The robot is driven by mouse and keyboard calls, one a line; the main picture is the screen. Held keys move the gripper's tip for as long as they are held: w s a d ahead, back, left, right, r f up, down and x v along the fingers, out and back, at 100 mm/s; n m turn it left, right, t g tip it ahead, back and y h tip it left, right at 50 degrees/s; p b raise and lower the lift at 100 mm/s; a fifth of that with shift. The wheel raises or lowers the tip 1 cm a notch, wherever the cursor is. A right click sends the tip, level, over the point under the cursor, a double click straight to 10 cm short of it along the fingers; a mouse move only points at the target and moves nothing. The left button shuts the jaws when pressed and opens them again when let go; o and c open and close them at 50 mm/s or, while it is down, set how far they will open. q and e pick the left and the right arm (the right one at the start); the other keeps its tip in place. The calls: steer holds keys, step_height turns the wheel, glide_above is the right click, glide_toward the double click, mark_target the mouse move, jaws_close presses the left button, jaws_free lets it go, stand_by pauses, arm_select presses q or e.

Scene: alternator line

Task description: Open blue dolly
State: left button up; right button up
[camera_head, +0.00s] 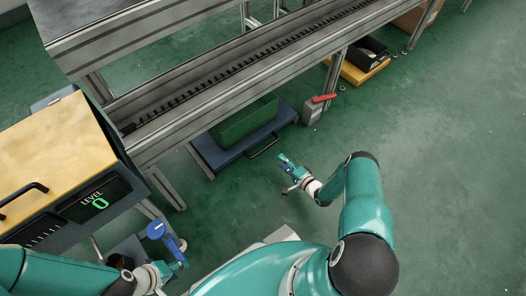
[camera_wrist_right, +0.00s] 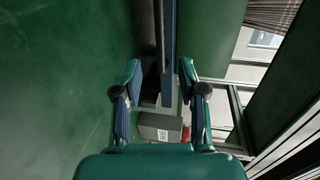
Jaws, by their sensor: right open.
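The blue dolly (camera_head: 255,146) sits on the floor under the conveyor and bears a green crate (camera_head: 246,122). A thin dark handle (camera_head: 264,148) is on its front side. In the right wrist view the blue dolly edge (camera_wrist_right: 169,45), the dark handle bar (camera_wrist_right: 158,40) and the green crate (camera_wrist_right: 210,35) run up the picture. My right gripper (camera_head: 286,172) is in front of the dolly, near the handle. In its wrist view the gripper (camera_wrist_right: 159,70) is open, with handle and dolly edge seen between its fingers; contact is unclear. My left gripper (camera_head: 176,262) is low left, its jaws unclear.
A grey box (camera_head: 312,112) with a red lever (camera_head: 323,98) stands right of the dolly by a conveyor leg. A yellow-topped machine (camera_head: 55,150) showing "LEVEL 0" is at left. The floor at right is clear.

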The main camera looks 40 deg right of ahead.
steer(key=b+x, duration=0.3)
steer(key=x, duration=0.7)
steer(key=shift+a+f, duration=0.1)
steer(key=shift+f, duration=0.05)
steer(key=shift+w+b, duration=0.4)
steer(key=shift+w, duration=0.3)
steer(key=shift+c, duration=0.3)
jaws_close()
